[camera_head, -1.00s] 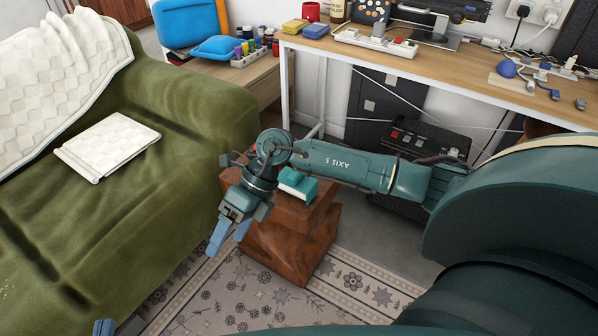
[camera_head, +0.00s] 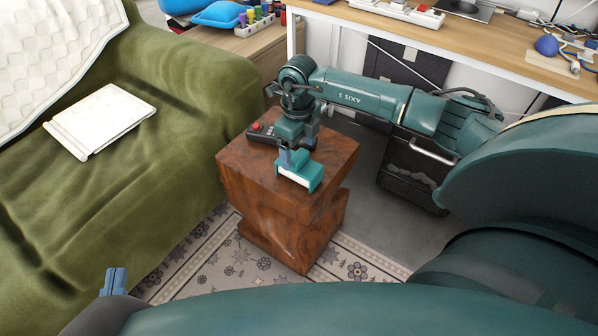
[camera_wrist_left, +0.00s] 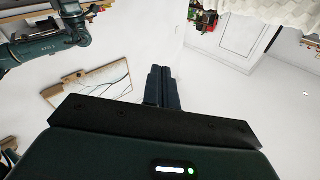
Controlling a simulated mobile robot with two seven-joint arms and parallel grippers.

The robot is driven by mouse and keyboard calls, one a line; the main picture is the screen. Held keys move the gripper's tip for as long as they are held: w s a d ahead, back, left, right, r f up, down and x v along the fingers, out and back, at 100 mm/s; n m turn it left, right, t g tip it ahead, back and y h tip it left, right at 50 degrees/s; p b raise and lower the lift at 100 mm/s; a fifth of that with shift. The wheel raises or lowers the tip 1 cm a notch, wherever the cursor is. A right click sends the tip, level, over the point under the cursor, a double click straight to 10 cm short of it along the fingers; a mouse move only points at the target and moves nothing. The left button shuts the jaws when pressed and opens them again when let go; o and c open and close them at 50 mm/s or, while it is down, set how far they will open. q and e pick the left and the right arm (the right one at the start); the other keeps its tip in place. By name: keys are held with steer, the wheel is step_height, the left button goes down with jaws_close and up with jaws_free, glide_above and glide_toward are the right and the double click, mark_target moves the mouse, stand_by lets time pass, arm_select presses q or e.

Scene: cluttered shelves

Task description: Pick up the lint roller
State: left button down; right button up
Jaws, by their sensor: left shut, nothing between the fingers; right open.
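A teal-and-white object (camera_head: 304,172), probably the lint roller, lies on top of the wooden block table (camera_head: 252,168). My right gripper (camera_head: 293,158) points down at it. The fingers overlap the object's back edge in the picture, and I cannot tell whether they touch it or stand around it. The right gripper is open, though its fingers are partly hidden by its wrist. My left gripper (camera_head: 115,282) is shut and empty at the lower left, far from the table. Its closed dark fingers also show in the left wrist view (camera_wrist_left: 161,87).
A black device with a red button (camera_head: 262,131) lies behind the right gripper on the block table. A green sofa (camera_head: 150,200) with a white flat item (camera_head: 100,120) stands at left. A desk (camera_head: 400,30) stands behind. Patterned rug (camera_head: 235,262) lies below.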

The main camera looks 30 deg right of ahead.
mark_target(299, 155)
step_height(299, 155, down, 6)
steer(key=shift+r+b, duration=0.1)
steer(key=shift+b, duration=1.05)
steer(key=shift+r, duration=0.1)
steer(key=c, duration=1.1)
